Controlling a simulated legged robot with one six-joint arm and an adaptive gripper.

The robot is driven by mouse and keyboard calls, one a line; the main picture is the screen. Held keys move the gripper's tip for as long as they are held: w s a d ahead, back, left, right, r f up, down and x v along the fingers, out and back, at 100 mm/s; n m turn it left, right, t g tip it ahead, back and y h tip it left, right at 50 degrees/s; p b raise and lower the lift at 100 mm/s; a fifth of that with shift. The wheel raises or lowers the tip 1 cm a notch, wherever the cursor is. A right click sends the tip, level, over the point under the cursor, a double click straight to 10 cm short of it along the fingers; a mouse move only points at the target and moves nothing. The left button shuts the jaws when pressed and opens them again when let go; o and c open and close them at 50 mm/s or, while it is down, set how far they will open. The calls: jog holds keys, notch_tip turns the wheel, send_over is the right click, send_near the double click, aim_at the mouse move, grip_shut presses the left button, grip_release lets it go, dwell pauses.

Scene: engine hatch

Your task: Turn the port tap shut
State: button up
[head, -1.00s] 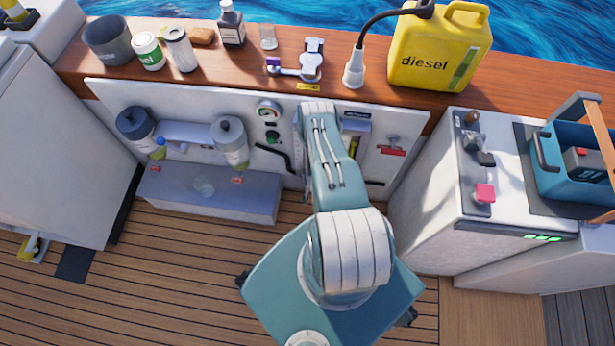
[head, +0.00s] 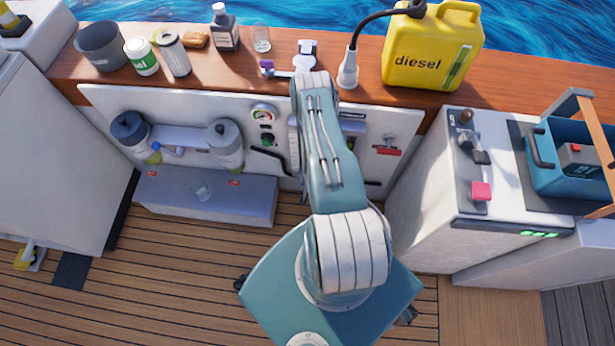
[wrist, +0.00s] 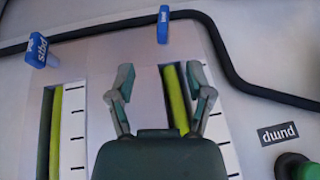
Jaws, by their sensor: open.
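In the wrist view, a blue tap handle (wrist: 163,25) stands beyond my fingers, near the end of a sight gauge strip (wrist: 174,98) with yellow-green fluid. Its lettering is too small to read; the other blue handle (wrist: 38,48), at the left, reads "stbd", so this one seems to be the port tap. My gripper (wrist: 160,82) is open and empty, its two fingers apart over the gauge strip. The handle is a little past the fingertips, roughly centred between them, and does not look touched. In the head view my arm hides the gripper and this tap.
A black hose (wrist: 230,70) runs past the handles. A "pump" label (wrist: 278,133) and green knob (wrist: 297,166) are at the lower right. In the head view, a yellow diesel can (head: 430,48) stands on the wooden ledge (head: 215,70) above the white panel (head: 105,98).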

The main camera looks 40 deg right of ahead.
jog(key=v, duration=0.3)
jog(key=shift+s+r, duration=0.1)
jog(key=shift+r, duration=0.25)
jog(key=shift+c, duration=0.8)
jog(key=shift+t+y, duration=0.4)
jog(key=shift+t, duration=0.1)
jog(key=x, duration=0.7)
jog(key=s+x, duration=0.1)
jog(key=x, duration=0.3)
jog(key=shift+a+f, duration=0.15)
jog(key=shift+f, duration=0.25)
grip_shut()
